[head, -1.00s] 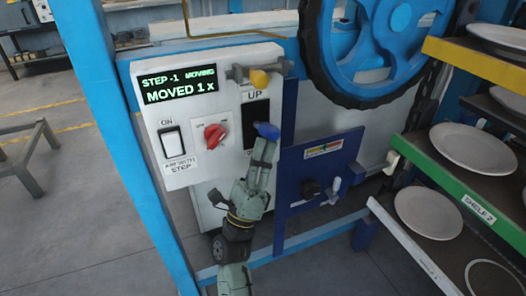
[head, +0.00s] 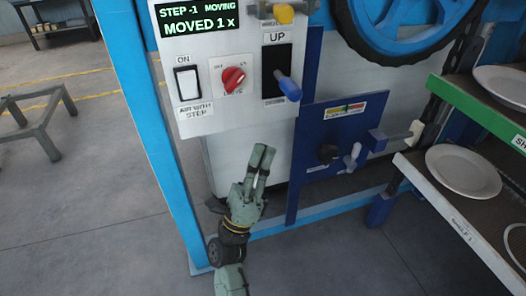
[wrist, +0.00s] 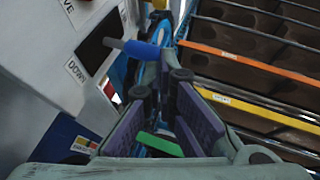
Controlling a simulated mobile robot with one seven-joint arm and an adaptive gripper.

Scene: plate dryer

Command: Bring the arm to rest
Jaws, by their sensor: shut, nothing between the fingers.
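My gripper (head: 262,152) is shut and empty. In the head view it points up in front of the white control box, below the blue-handled lever (head: 287,88), and is apart from it. In the wrist view my gripper (wrist: 163,85) shows with its purple finger pads, and the blue lever handle (wrist: 142,50) is just past the fingertips to the upper left. The lever's slot carries an "UP" label at its top in the head view and a "DOWN" label in the wrist view.
The control box (head: 215,115) has a white ON switch (head: 187,84), a red knob (head: 232,80) and a display (head: 198,18) reading "STEP -1 MOVING, MOVED 1 x". A blue panel (head: 330,140) and shelves with plates (head: 463,170) stand at right.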

